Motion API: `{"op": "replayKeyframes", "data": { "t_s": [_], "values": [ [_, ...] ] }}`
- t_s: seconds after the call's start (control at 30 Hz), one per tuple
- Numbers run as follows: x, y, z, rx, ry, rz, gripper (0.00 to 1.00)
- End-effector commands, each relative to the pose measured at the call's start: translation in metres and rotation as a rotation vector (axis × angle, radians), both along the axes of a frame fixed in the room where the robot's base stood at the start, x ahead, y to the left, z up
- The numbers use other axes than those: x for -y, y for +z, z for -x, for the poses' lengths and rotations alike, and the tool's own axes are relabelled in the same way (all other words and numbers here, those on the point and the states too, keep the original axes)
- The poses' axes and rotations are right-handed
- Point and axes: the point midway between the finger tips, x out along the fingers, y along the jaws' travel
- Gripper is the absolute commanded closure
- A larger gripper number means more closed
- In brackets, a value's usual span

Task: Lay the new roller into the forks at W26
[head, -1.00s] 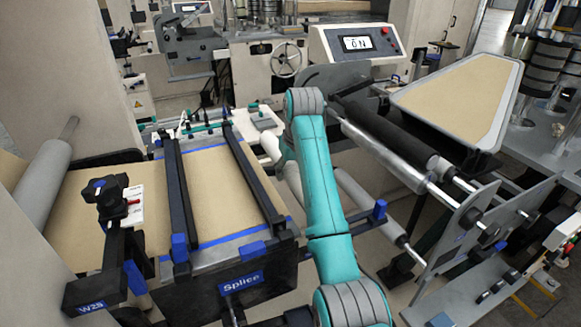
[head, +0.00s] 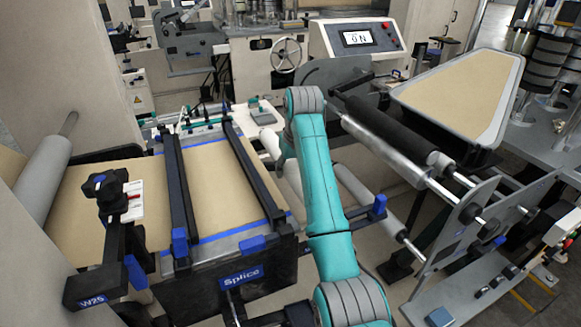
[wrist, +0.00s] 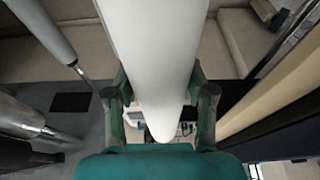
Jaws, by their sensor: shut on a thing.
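A smooth white roller (wrist: 155,60) runs lengthwise through the middle of the wrist view, its near end rounded in the view. My gripper (wrist: 160,103) is shut on it, with one finger on each side. In the head view, a pale roller end (head: 270,143) shows just left of my teal arm; my gripper is hidden there. The forks at W26 cannot be made out by label; a grey side plate (head: 458,232) with a small unreadable blue label stands at the right, with shaft ends at it.
A grey roller (head: 362,195) runs low to the right of my arm. A silver roller (head: 385,148) and a black roller (head: 392,130) lie above it. The Splice table (head: 222,190) with black bars and the W25 post (head: 103,283) stand at the left.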

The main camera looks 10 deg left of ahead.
Motion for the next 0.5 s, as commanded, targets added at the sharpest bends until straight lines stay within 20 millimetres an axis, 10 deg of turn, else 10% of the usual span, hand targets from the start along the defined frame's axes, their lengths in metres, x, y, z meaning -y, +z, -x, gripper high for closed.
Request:
{"op": "replayKeyframes", "data": {
  "t_s": [0.33,0.37,0.5],
  "values": [
    [-0.0001,0.0,-0.0004,0.003,0.0,-0.001,1.0],
    [-0.0001,0.0,-0.0004,0.003,0.0,-0.001,0.41],
    [-0.0001,-0.0003,-0.0003,0.002,0.0,-0.001,0.16]
  ]
}}
